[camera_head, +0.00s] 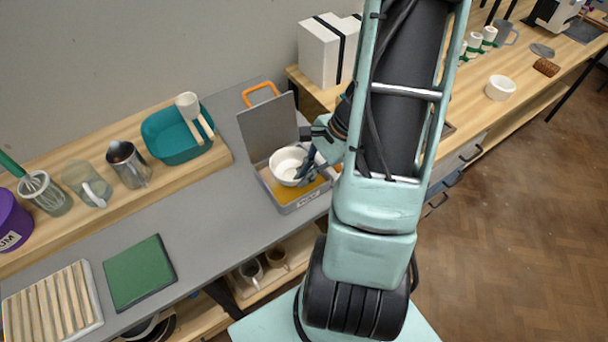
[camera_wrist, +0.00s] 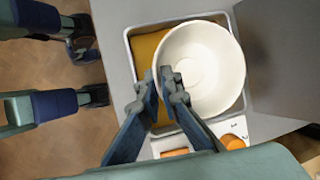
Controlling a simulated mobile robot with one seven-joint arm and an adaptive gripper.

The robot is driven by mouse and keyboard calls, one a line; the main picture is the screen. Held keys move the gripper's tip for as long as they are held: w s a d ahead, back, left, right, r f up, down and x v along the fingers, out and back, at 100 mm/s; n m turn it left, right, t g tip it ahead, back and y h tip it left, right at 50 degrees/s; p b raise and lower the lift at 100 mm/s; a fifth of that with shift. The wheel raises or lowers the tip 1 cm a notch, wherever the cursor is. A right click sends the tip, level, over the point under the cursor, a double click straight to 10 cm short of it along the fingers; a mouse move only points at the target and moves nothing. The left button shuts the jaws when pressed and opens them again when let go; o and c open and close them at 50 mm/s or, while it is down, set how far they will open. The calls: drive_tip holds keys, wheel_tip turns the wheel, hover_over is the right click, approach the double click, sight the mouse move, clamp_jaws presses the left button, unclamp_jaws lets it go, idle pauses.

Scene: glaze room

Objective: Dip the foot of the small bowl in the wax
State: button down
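The white small bowl (camera_head: 287,165) is upright at the wax pan (camera_head: 302,204), a grey box with its lid (camera_head: 268,128) standing open. In the wrist view the bowl (camera_wrist: 205,70) covers most of the pan, and yellow-orange wax (camera_wrist: 147,48) shows along its left side. My gripper (camera_head: 308,168) is at the bowl's right rim in the head view. In the wrist view the fingers (camera_wrist: 160,80) are closed on the rim, one inside and one outside. The foot is hidden under the bowl, so I cannot tell whether it touches the wax.
A teal basin (camera_head: 175,140) and jugs stand on the shelf at left. A green mat (camera_head: 138,272) and a ribbed board (camera_head: 52,305) lie on the grey counter. Another white bowl (camera_head: 500,87) stands on the right bench.

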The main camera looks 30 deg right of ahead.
drive_tip(key=shift+f+b, duration=0.9)
drive_tip(key=shift+f, duration=0.05)
idle(0.5)
drive_tip(key=shift+r, duration=0.15)
idle(1.1)
drive_tip(key=shift+r+p, duration=1.1)
drive_tip(key=shift+r, duration=0.35)
wheel_tip(320, 180, up, 7)
drive_tip(key=p, duration=0.5)
idle(0.4)
drive_tip(key=shift+w, duration=0.1)
idle(0.4)
